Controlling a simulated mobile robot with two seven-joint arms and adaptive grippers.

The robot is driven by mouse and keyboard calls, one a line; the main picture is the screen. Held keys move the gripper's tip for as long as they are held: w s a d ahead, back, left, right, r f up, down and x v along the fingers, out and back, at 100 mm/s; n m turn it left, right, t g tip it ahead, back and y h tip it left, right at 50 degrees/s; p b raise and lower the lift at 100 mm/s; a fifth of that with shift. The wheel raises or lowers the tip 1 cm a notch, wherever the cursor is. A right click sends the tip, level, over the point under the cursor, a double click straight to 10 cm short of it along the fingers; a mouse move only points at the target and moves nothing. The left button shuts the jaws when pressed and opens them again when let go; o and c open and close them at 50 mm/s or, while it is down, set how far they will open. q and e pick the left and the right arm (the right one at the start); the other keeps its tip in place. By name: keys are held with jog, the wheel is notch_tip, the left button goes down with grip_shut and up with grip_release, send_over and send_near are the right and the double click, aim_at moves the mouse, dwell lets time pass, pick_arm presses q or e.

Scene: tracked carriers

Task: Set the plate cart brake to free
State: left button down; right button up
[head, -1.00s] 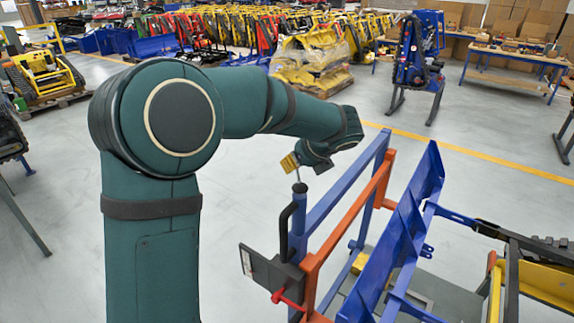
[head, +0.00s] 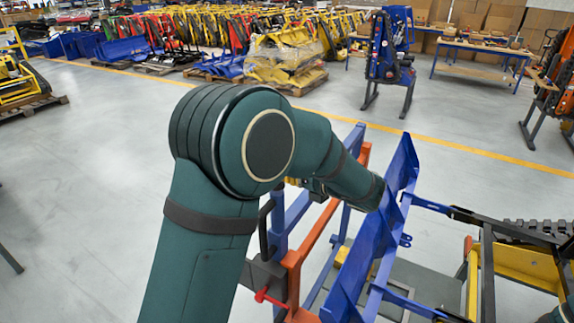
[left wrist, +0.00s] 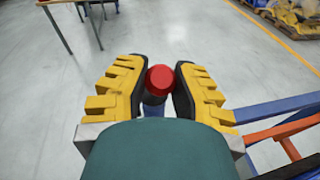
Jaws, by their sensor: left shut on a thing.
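The plate cart has a blue and orange frame (head: 289,262) and a slanted blue plate (head: 372,250). A dark box (head: 258,277) with a red handle (head: 265,297) sits at its near left end, beside a black curved handle (head: 265,228). My left gripper (left wrist: 157,88) has yellow fingers, shut on a red round knob (left wrist: 160,78) with a dark shaft under it. In the head view my left arm hides most of the gripper and the knob. I cannot tell whether this knob is the brake's. My right gripper is out of view.
A yellow and black frame (head: 490,265) stands close to the cart's right side. A blue machine (head: 390,55) and a workbench (head: 480,58) stand farther back.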

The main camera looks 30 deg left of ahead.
pick_arm(q)
jog(key=shift+d+f, duration=0.1)
jog(key=shift+f, duration=0.05)
dwell(0.3)
jog(key=c, duration=0.7)
grip_release()
jog(key=shift+c, duration=0.2)
jog(key=v, duration=1.2)
jog(key=shift+f, duration=0.1)
